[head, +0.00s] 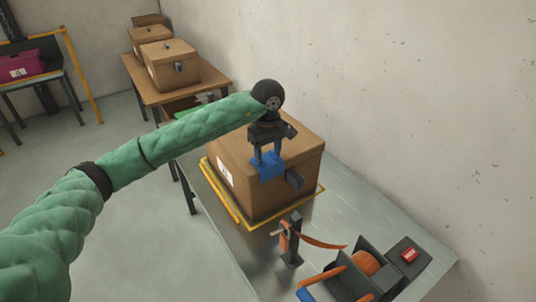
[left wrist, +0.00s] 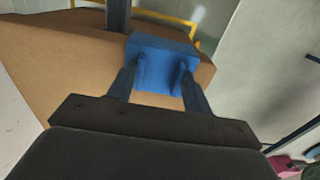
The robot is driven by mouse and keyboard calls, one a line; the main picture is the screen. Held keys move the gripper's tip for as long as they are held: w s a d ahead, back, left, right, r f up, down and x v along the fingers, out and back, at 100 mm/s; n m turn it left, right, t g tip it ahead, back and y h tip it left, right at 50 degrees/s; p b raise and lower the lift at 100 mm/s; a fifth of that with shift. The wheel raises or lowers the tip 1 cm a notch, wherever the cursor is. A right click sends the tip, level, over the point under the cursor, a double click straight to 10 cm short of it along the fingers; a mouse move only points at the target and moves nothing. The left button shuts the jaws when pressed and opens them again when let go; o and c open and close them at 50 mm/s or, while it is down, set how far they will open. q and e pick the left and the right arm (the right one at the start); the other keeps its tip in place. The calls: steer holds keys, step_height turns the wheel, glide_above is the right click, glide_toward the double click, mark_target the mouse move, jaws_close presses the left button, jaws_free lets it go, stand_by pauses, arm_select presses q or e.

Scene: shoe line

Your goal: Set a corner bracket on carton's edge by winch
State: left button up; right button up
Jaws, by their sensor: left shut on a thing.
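The carton (head: 237,165) is a brown box standing on the metal table inside a yellow frame, with a dark block on its near face. My left gripper (head: 267,160) points down over the carton's near top edge. It is shut on a blue corner bracket (head: 268,168). The bracket is at that edge; I cannot tell whether it touches the carton. In the left wrist view the bracket (left wrist: 163,65) sits between the two fingers, against the brown carton (left wrist: 60,65). The winch (head: 366,270) with orange strap is at the table's near right. My right gripper is not in view.
A dark post (head: 292,240) carries an orange strap between carton and winch. A red button box (head: 408,254) stands at the right. A second blue piece (head: 305,295) shows by the winch. More cartons (head: 172,64) stand on a wooden table behind. The wall is close on the right.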

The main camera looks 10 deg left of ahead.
arm_select(q)
steer(key=shift+f+b, duration=0.15)
steer(key=shift+b, duration=0.5)
stand_by(0.8)
steer(key=o, duration=1.5)
steer(key=shift+c, duration=0.2)
steer(key=shift+r, duration=3.55)
